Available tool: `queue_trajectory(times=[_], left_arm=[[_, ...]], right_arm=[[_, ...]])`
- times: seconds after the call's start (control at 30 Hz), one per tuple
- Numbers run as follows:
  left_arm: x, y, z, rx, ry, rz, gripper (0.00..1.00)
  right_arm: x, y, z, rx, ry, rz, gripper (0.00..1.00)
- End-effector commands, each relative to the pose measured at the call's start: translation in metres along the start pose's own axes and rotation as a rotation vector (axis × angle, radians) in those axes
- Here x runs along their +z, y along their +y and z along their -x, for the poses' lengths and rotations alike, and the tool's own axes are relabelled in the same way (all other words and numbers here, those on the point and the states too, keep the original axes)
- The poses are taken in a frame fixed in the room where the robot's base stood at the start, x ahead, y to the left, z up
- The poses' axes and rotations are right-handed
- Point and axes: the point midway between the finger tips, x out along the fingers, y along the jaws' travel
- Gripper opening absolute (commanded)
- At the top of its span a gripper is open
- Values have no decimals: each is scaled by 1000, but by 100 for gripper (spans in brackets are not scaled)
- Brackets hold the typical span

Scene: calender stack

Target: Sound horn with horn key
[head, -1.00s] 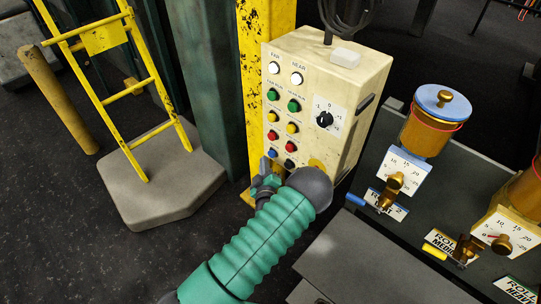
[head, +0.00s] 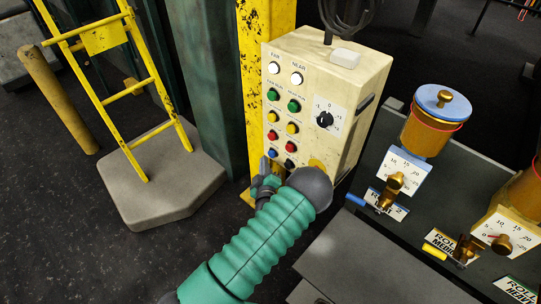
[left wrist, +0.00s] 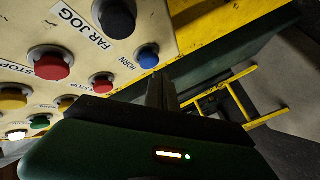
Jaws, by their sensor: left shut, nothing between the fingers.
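The horn key is a blue round button (left wrist: 148,57) on the cream control box (head: 342,75). In the left wrist view it sits beside the printed word HORN. In the head view the blue button (head: 272,152) is at the bottom of the left column. My left gripper (head: 264,165) is just below that button in the head view, with its fingers shut and empty. In the left wrist view the fingertips (left wrist: 160,80) are close to the blue button, with a small gap visible in the picture. My right gripper is not in view.
A black button (head: 290,163) and red buttons (head: 292,146) are close to the blue one. A yellow post (head: 255,80) stands behind the box. A yellow ladder (head: 115,70) is at left. A dark panel with brass knobs (head: 390,190) is at right.

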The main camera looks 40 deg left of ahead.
Motion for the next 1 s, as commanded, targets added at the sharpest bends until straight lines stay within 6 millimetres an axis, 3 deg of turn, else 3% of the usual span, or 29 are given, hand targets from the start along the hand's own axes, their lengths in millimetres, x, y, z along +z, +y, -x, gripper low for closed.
queue_trajectory(times=[1.0], left_arm=[[4,6,-6,0,0,0,0]], right_arm=[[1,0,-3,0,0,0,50]])
